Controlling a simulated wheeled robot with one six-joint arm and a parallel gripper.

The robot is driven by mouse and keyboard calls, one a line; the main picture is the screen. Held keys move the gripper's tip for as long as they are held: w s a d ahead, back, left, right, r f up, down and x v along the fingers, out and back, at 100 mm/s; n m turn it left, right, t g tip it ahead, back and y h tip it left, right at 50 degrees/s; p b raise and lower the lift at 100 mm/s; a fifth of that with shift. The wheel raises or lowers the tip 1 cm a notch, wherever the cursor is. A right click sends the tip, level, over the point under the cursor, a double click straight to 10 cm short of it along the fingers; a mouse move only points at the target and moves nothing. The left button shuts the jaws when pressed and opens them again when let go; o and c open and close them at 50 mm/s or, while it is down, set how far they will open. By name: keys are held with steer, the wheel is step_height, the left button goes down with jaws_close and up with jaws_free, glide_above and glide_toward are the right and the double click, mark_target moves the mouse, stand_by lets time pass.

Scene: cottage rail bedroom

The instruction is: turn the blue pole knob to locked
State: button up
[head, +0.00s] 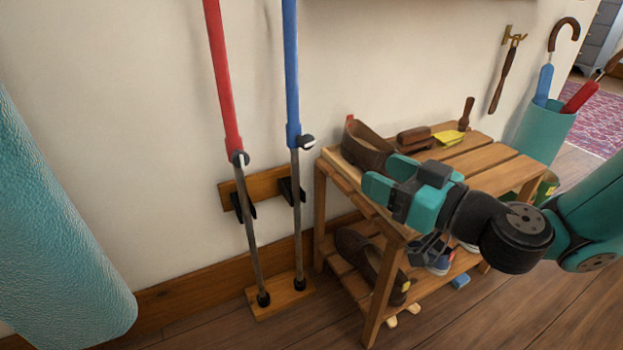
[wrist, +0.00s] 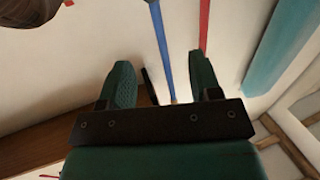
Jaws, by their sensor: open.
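The blue pole (head: 291,75) stands against the wall, its thin grey lower shaft in a wooden wall rack. Its knob (head: 307,141), dark with a pale face, sits on the right side of the blue collar; its lock setting is too small to read. My gripper (head: 388,177) is open and empty, right of the knob and apart from it, over the left end of the shoe bench. In the wrist view the blue pole (wrist: 160,42) shows beyond and between the open fingers (wrist: 162,82); the knob is not clearly visible there.
A red pole (head: 222,75) with a similar knob (head: 240,158) stands left of the blue one. The wooden bench (head: 490,172) holds a brown shoe (head: 368,145) and brushes close to my gripper. A teal hanging roll (head: 50,220) fills the left. Wall space between pole and bench is narrow.

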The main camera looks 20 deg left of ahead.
steer(key=f, duration=0.2)
steer(key=p, duration=2)
glide_toward(310, 142)
steer(key=shift+a+r+t, duration=0.3)
steer(key=shift+a+r, duration=0.05)
steer(key=shift+a, duration=0.05)
steer(key=p, duration=0.3)
steer(key=shift+a, duration=0.2)
steer(key=b+x, duration=0.1)
steer(key=x, duration=0.4)
steer(key=f+b+x, duration=0.1)
steer(key=x, duration=0.1)
steer(key=shift+w+a+b, duration=0.15)
steer(key=shift+a+b, duration=0.1)
steer(key=shift+b, duration=0.1)
steer(key=shift+w+a, duration=0.25)
steer(key=shift+a, duration=0.2)
steer(key=c, duration=0.9)
